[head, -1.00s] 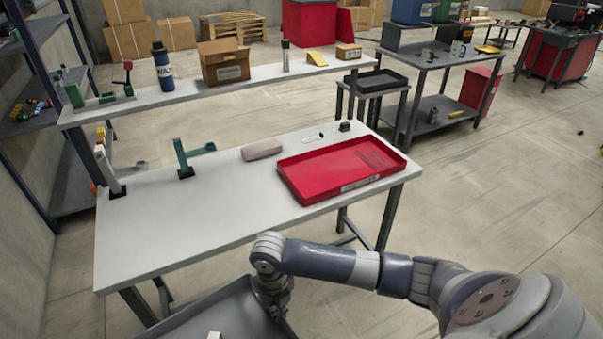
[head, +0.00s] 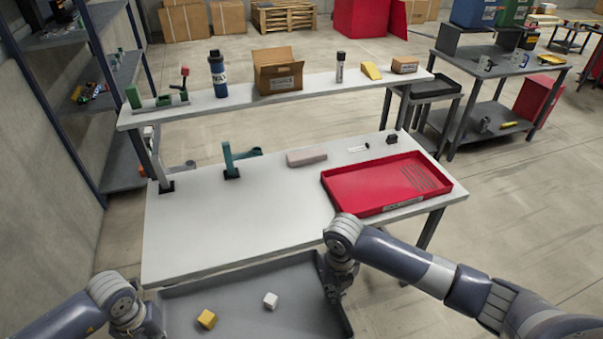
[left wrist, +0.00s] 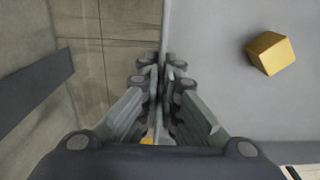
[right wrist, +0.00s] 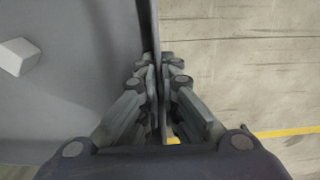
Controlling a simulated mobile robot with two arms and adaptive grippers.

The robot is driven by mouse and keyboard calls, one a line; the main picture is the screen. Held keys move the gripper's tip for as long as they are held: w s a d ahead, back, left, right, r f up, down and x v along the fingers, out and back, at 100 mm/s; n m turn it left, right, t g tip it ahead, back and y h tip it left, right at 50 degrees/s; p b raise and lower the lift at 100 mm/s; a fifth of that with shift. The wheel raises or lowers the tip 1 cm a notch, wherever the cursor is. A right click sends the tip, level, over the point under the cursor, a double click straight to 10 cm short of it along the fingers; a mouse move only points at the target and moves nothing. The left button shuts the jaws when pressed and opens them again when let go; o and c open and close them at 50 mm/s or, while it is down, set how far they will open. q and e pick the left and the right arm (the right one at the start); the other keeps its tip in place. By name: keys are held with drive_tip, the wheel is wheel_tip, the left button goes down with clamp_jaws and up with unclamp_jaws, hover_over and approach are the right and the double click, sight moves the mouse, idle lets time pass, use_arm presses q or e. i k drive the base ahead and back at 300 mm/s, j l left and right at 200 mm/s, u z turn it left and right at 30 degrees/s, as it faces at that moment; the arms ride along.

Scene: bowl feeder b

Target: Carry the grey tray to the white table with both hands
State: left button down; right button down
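The grey tray (head: 238,296) is at the bottom of the head view, in front of the white table (head: 230,222) and close to its front edge. A yellow cube (head: 207,318) and a white cube (head: 270,300) lie in it. My right gripper (head: 338,290) is at the tray's right side; in the right wrist view its fingers (right wrist: 160,85) are shut on the tray's wall. My left gripper (head: 150,325) is at the left side, mostly hidden by its arm; in the left wrist view its fingers (left wrist: 160,85) are shut on the opposite wall.
A red tray (head: 375,190) covers the table's right part. A pinkish-grey block (head: 307,157), a teal fixture (head: 232,160) and small parts stand towards the back. A raised shelf (head: 310,90) runs behind. The table's front left and middle are clear.

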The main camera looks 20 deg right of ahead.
sight(231, 222)
drive_tip(key=i, duration=1.25)
